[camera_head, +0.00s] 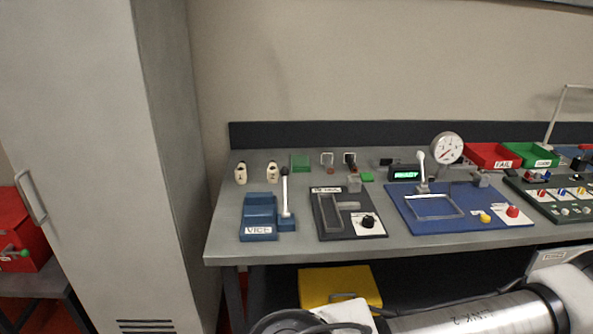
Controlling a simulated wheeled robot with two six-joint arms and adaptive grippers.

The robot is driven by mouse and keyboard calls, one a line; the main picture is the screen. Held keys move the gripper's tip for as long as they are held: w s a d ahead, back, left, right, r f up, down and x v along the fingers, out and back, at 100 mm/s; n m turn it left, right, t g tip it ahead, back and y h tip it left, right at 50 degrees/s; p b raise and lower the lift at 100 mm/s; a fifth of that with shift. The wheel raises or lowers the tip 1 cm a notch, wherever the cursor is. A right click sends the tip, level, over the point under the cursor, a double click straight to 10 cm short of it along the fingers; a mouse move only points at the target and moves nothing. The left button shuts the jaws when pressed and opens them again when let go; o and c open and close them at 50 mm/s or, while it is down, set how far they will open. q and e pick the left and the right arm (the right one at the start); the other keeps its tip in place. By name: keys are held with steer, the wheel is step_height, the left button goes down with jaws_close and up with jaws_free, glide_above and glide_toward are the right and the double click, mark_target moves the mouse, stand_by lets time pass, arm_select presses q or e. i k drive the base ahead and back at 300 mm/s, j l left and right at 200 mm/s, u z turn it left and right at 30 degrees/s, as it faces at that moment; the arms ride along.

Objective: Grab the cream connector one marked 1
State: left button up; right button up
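Two small cream connectors stand side by side at the back left of the grey workbench, a left one (241,173) and a right one (272,172). Each carries a dark mark on its front, too small for me to read surely, so I cannot tell which is marked 1. Both stand apart from each other, with nothing touching them. Neither of my grippers is in view. Only part of one of my arms shows at the lower right, in front of and below the bench edge.
A blue vice (259,217) with an upright lever stands in front of the connectors. A green block (300,162) is to their right. Further right are a black fixture (331,233), a blue panel (411,219) and red (487,151) and green bins (529,152). A tall grey cabinet (90,150) stands left.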

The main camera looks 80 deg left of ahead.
mark_target(241, 175)
steer(key=u, duration=3)
steer(key=j, duration=0.1)
